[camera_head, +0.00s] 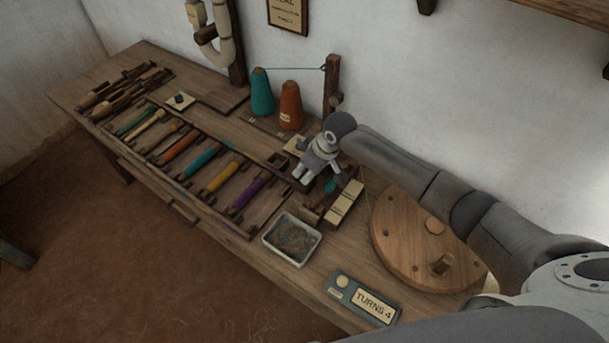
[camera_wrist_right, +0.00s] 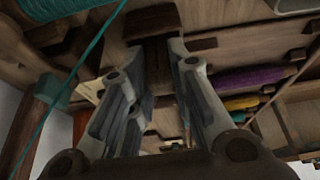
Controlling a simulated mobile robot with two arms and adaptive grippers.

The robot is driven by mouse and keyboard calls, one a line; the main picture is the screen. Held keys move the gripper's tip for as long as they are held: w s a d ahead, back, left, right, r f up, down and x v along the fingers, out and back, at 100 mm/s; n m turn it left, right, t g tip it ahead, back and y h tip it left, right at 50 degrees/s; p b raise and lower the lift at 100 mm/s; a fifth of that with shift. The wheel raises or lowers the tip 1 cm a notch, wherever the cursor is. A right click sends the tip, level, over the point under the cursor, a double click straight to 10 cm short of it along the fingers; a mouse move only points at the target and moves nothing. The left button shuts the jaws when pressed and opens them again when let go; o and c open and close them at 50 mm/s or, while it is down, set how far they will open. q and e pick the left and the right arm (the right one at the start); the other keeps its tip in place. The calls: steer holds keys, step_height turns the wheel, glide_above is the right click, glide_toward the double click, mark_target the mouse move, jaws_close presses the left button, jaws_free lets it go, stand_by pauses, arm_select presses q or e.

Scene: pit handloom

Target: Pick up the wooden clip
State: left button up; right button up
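My right gripper (camera_head: 308,177) points down over the right part of the bench, near the small wooden holders. In the right wrist view its two fingers (camera_wrist_right: 160,48) stand apart with a gap between them. A dark brown wooden piece (camera_wrist_right: 152,22) lies beyond the fingertips; it may be the wooden clip, but I cannot tell for sure. In the head view the gripper hides much of this spot. A low wooden piece (camera_head: 312,213) shows just below the gripper. My left gripper is not in view.
Teal (camera_head: 262,93) and orange (camera_head: 291,106) yarn cones stand behind the gripper, by a wooden post (camera_head: 332,84) with a thread. A rack of coloured bobbins (camera_head: 180,147) lies left.

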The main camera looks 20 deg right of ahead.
steer(key=shift+c, duration=0.8)
steer(key=shift+r, duration=0.15)
